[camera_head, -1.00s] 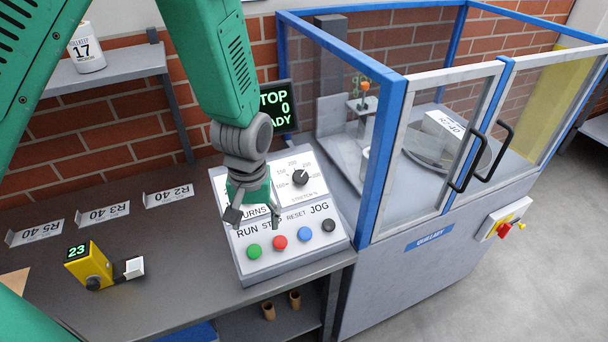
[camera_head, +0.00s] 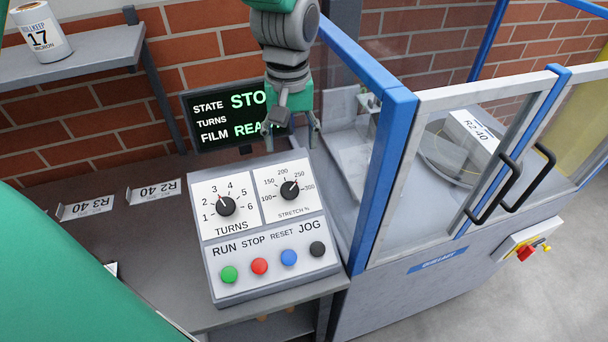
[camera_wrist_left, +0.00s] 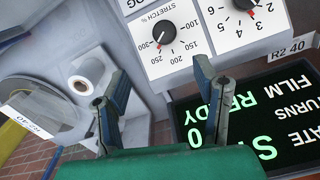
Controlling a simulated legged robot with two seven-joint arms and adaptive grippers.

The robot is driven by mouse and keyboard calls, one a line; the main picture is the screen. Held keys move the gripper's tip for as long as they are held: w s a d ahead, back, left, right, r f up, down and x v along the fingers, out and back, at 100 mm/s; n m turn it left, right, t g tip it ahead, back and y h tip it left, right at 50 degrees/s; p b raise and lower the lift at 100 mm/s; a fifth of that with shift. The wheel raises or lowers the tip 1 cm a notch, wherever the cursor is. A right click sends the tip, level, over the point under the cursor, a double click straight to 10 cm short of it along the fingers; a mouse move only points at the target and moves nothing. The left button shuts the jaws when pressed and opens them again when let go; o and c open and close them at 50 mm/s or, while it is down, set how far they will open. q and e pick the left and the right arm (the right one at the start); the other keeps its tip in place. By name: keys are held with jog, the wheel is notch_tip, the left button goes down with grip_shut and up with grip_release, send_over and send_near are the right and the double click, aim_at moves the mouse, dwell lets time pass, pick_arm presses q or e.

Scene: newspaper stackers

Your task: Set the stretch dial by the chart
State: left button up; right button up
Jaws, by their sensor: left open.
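The stretch dial (camera_head: 289,190) is a black knob on a white scale from 100 to 300, on the sloped grey console (camera_head: 262,293). Its pointer looks turned toward 250. It also shows in the left wrist view (camera_wrist_left: 164,32). My left gripper (camera_head: 290,137) is open and empty, just beyond the console's far edge and above the dial, apart from it. Its two fingers also show in the left wrist view (camera_wrist_left: 155,88). The turns dial (camera_head: 226,206) points near 3. I cannot make out a chart. My right gripper is not in view.
A screen (camera_head: 235,112) stands behind the console, partly covered by the gripper. Green, red, blue and black buttons line the console front. A blue-framed enclosure (camera_head: 380,180) stands close on the right. A roll marked 17 micron (camera_head: 42,38) stands on a shelf.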

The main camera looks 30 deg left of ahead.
pick_arm(q)
send_over(290, 188)
jog(key=f, duration=0.6)
jog(key=shift+s+a+f, duration=0.15)
jog(key=shift+s+a, duration=0.1)
jog(key=f, duration=0.6)
jog(key=shift+w+d, duration=0.25)
jog(key=shift+d, duration=0.1)
jog(key=shift+f, duration=0.55)
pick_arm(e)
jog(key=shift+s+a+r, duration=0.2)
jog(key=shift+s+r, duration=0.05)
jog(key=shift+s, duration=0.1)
pick_arm(q)
jog(key=shift+a+f, duration=0.1)
jog(key=shift+a, duration=0.05)
